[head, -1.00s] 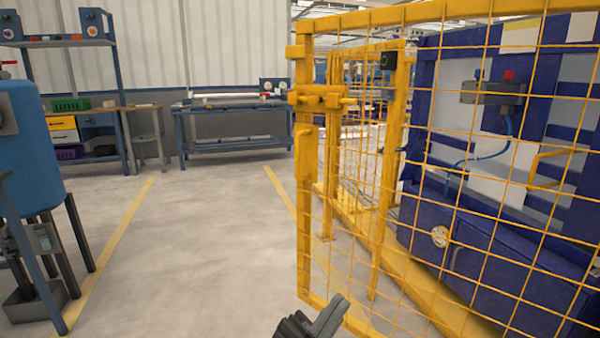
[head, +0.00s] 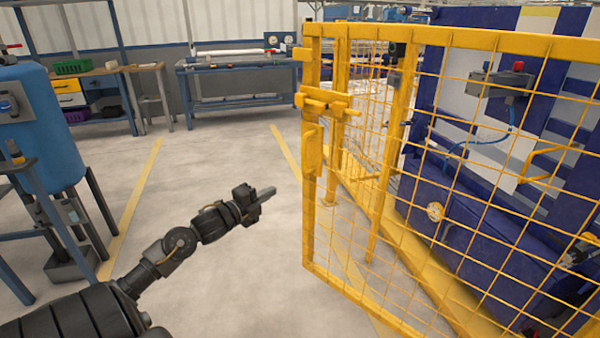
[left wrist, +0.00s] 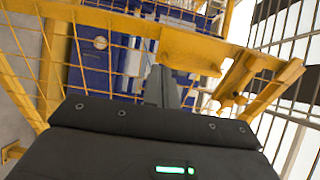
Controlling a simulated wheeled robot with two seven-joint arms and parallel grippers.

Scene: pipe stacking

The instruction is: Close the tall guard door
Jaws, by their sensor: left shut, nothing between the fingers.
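The tall guard door (head: 470,38) is a yellow frame with wire mesh, standing open at the right of the head view. Its free edge (head: 312,225) faces left and carries a yellow latch (head: 325,103) and a plate below it. A yellow fence post (head: 395,150) stands behind the door. My left gripper (head: 268,192) is shut and empty, left of the free edge and apart from it in the head view. In the left wrist view its fingers (left wrist: 160,86) point toward the door's yellow bars and latch (left wrist: 240,80). My right gripper is not seen.
A blue machine (head: 470,215) stands behind the mesh. A blue tank (head: 45,130) on legs stands at the left. A workbench (head: 235,62) is at the back. The floor (head: 210,160) between the yellow lines is clear.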

